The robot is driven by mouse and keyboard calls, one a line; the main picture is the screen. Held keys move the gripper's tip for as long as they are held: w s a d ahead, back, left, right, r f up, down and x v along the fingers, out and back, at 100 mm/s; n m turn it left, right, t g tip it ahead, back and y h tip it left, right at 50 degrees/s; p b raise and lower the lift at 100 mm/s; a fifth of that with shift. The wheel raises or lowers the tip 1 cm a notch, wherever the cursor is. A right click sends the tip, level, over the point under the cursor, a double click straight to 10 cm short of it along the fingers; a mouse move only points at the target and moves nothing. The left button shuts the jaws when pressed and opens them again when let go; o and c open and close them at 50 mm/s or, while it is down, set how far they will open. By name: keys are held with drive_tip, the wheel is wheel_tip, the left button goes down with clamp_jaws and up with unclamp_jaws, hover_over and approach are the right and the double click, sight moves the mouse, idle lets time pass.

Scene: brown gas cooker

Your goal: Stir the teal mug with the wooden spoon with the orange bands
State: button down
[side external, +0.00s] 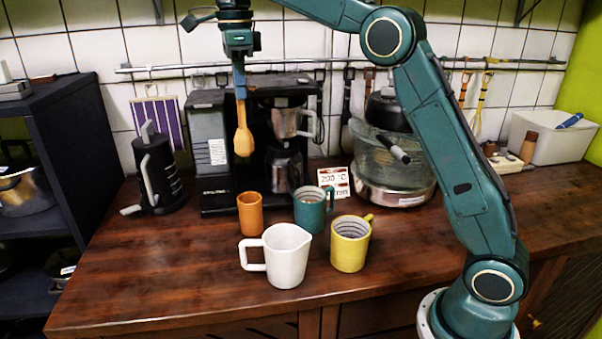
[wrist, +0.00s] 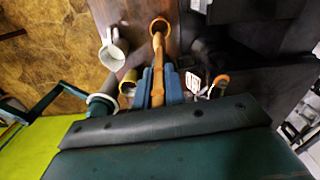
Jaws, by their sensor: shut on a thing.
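The teal mug (side external: 310,213) stands upright on the wooden counter in front of the coffee machine; I cannot make it out in the wrist view. My gripper (side external: 240,88) is shut on the wooden spoon (side external: 243,138), which hangs bowl-down in front of the coffee machine. The spoon is high above the counter, up and left of the teal mug, apart from it. In the wrist view, the spoon (wrist: 158,70) runs between my blue fingers (wrist: 159,90). The orange bands are not clear to see.
An orange cup (side external: 250,213), a white pitcher (side external: 287,257) and a yellow mug (side external: 350,245) stand close around the teal mug. The coffee machine (side external: 215,125) is behind, with a black kettle (side external: 158,175) at left and a glass steamer (side external: 385,160) at right. The counter's left front is clear.

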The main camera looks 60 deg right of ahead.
drive_tip(key=s+d+f+m, duration=0.1)
drive_tip(key=s+d+f, duration=0.5)
drive_tip(key=s+d, duration=0.3)
drive_tip(key=shift+s+f, duration=0.15)
drive_tip(key=shift+s, duration=0.85)
drive_tip(key=shift+d+f, duration=0.1)
drive_tip(key=shift+f, duration=0.15)
wheel_tip(320, 180, down, 13)
idle(1.4)
drive_tip(key=shift+r, duration=0.1)
drive_tip(key=shift+s+d, duration=0.1)
idle(0.4)
